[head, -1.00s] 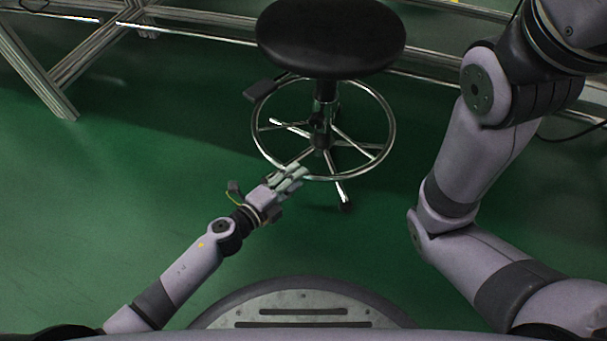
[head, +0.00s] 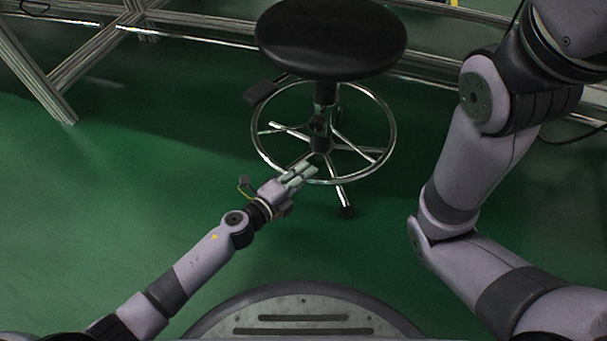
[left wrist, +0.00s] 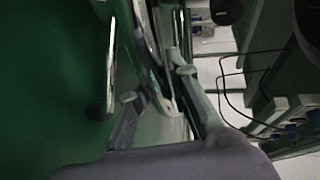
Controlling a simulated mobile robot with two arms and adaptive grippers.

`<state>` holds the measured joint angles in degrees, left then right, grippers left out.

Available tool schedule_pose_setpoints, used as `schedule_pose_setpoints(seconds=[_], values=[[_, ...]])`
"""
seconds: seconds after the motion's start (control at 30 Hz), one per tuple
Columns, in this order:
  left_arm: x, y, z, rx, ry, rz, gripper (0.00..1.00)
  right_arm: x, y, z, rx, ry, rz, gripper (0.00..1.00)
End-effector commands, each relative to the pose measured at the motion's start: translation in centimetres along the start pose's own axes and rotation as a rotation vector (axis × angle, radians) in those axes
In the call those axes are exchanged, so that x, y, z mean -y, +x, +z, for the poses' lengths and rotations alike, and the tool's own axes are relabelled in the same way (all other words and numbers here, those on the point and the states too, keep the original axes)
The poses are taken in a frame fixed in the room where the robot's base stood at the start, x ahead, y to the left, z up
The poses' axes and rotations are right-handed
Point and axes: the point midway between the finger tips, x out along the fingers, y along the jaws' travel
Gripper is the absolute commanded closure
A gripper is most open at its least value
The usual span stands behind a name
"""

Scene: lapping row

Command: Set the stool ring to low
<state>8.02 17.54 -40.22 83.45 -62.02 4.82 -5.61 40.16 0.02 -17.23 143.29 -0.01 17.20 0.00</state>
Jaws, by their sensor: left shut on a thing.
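The stool (head: 330,45) has a round black seat, a chrome column and a spoked base. Its chrome foot ring (head: 392,152) runs level around the column, below the seat and above the base legs. My left gripper (head: 308,173) is at the near side of the ring, shut on the ring's tube. In the left wrist view the two fingers (left wrist: 158,92) lie on either side of the shiny ring tube (left wrist: 146,45). The exact contact is partly hidden by the fingers. My right arm shows at the right, but its gripper is out of view.
A black paddle (head: 263,90) sticks out left below the seat. Metal frame legs and rails (head: 90,60) stand behind and to the left. A dark cable (head: 570,138) lies at the right. The green floor (head: 100,210) at the left is clear.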

Motion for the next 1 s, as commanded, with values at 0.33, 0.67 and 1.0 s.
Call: schedule_pose_setpoints(seconds=[0.33,0.67,1.0], values=[[0.0,0.0,0.0,0.000,0.001,0.001,1.00,0.0,0.0,0.0,0.001,0.000,0.000,0.60],[0.0,0.0,0.0,0.000,0.001,0.000,1.00,0.0,0.0,0.1,0.001,-0.001,0.000,0.60],[-3.1,0.5,0.2,0.000,0.002,0.002,1.00,0.5,-2.5,-0.8,0.002,-0.001,0.000,0.60]])
